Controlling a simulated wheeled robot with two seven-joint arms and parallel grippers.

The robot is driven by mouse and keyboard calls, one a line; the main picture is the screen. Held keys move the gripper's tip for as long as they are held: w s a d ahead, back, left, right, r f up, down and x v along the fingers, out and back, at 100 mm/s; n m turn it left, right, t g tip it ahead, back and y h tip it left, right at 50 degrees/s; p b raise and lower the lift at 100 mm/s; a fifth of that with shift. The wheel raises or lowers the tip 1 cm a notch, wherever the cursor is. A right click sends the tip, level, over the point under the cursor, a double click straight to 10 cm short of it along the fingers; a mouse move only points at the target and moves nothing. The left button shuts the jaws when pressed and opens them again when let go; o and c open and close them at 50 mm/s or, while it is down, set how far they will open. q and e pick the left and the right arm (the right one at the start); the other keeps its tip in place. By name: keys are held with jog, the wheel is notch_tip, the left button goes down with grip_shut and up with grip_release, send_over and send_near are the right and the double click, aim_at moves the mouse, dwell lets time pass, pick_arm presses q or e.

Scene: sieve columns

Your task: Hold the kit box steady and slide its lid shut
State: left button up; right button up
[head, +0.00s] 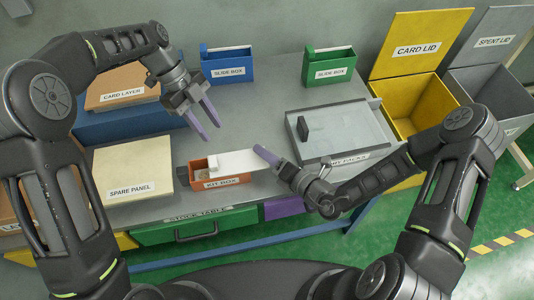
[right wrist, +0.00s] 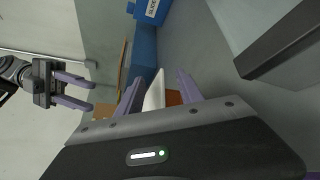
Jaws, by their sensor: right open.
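The orange kit box (head: 222,182) sits near the front edge of the table in the head view. Its white lid (head: 254,160) sticks out to the right, and the left part of the box is uncovered. My left gripper (head: 203,119) is open and empty, above the table behind the box. It also shows open in the right wrist view (right wrist: 75,92). My right gripper (head: 266,158) is at the lid's right end. In the right wrist view its fingers are apart, with the white lid (right wrist: 155,92) and some orange box between them. I cannot tell whether they touch the lid.
A grey tray (head: 340,130) labelled kit racks stands right of the box, behind my right arm. A spare panel (head: 131,168) lies to the left. Blue (head: 226,65) and green (head: 329,66) slide boxes stand at the back. The tabletop behind the kit box is clear.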

jog(key=v, duration=0.7)
jog(key=shift+s+d, duration=0.15)
jog(key=shift+s, duration=0.1)
dwell(0.4)
